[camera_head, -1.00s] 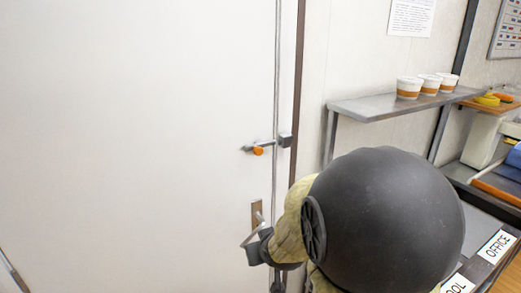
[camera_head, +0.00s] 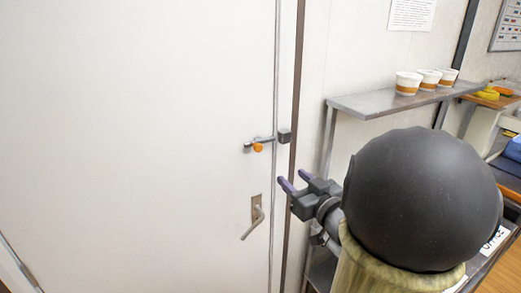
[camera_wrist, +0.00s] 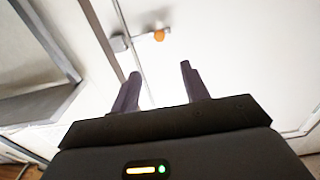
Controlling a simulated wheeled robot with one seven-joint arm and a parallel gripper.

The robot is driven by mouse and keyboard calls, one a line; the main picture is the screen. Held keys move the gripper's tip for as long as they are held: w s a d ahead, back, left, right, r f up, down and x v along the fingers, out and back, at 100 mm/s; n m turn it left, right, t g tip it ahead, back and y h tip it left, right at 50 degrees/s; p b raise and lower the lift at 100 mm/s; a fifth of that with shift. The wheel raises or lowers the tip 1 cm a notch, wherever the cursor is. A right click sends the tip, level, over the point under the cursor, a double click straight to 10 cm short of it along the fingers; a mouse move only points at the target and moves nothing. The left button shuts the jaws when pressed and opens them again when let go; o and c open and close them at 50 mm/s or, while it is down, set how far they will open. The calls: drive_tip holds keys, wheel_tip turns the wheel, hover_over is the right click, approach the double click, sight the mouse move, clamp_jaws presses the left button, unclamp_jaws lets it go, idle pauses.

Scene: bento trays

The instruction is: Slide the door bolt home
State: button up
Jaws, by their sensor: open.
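The door bolt (camera_head: 264,142) is a grey metal rod with an orange knob (camera_head: 258,148), mounted on the white door (camera_head: 130,120). The rod's right end meets a dark grey keeper block (camera_head: 285,136) at the frame; how deep it sits cannot be told. My gripper (camera_head: 291,181) is open and empty, right of and below the bolt, apart from it. In the wrist view the orange knob (camera_wrist: 159,35) and the keeper block (camera_wrist: 119,43) show beyond my two open fingers (camera_wrist: 160,80).
A lever handle (camera_head: 254,222) sits on the door below the bolt. A metal shelf (camera_head: 395,99) with three cups (camera_head: 429,78) stands on the right wall. A lower counter with label cards (camera_head: 494,241) is at lower right. The door face around the bolt is clear.

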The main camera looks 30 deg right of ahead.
drive_tip(key=shift+w, duration=0.15)
drive_tip(key=p, duration=0.8)
approach(259, 148)
drive_tip(key=w, duration=0.9)
drive_tip(key=shift+c, duration=0.3)
drive_tip(key=shift+f, duration=0.1)
clamp_jaws()
